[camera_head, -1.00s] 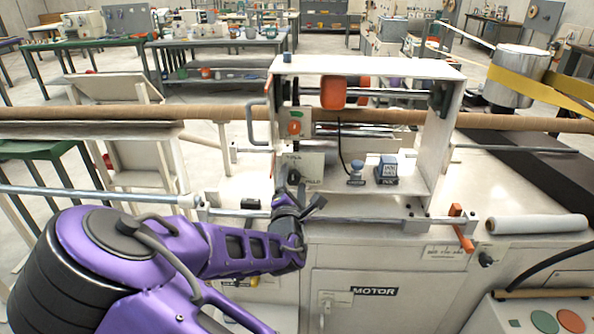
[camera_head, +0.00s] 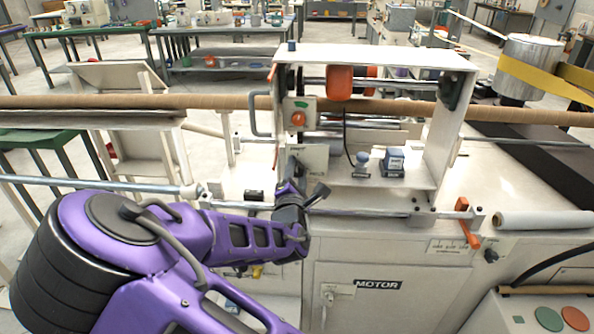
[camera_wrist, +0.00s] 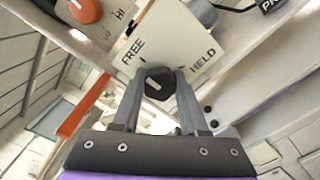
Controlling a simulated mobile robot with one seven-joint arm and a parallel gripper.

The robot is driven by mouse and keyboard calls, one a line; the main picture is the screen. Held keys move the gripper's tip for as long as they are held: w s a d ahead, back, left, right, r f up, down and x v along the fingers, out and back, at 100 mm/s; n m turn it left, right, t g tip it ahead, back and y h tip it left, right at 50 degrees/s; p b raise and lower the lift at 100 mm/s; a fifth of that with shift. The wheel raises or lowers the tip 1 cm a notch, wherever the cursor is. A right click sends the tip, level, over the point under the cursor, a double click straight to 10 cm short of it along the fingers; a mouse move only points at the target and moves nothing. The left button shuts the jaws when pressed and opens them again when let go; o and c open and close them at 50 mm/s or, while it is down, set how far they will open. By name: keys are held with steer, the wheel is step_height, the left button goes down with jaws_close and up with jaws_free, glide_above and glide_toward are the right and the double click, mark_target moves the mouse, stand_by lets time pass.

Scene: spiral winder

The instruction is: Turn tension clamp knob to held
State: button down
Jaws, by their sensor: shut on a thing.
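The tension clamp knob (camera_wrist: 157,85) is a small dark faceted knob with a pale pointer line. It sits in front of a cream plate (camera_wrist: 173,40) marked FREE on the left and HELD on the right. The pointer line slants to the upper left, nearer the FREE side. My gripper (camera_wrist: 157,76) is shut on the knob, with one grey finger on each side. In the head view my gripper (camera_head: 294,172) is at the left post of the winder frame, beside the same plate (camera_head: 316,160); the knob is largely hidden there.
An orange knob (camera_wrist: 87,10) marked LO and HI is close by on the same post; it also shows in the head view (camera_head: 298,118). A grey curved handle (camera_head: 254,115) stands left of it. An orange lever (camera_head: 467,222) is at the right. A brown tube (camera_head: 180,102) crosses behind.

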steer(key=shift+m, duration=0.3)
steer(key=m, duration=0.5)
steer(key=shift+m+b, duration=0.4)
steer(key=m+b, duration=0.2)
steer(key=m, duration=0.3)
steer(key=m+b, duration=0.4)
steer(key=m, duration=0.2)
steer(key=shift+f+m, duration=0.1)
steer(key=shift+m, duration=0.2)
steer(key=m+b, duration=0.1)
steer(key=m, duration=0.2)
steer(key=shift+m, duration=1.5)
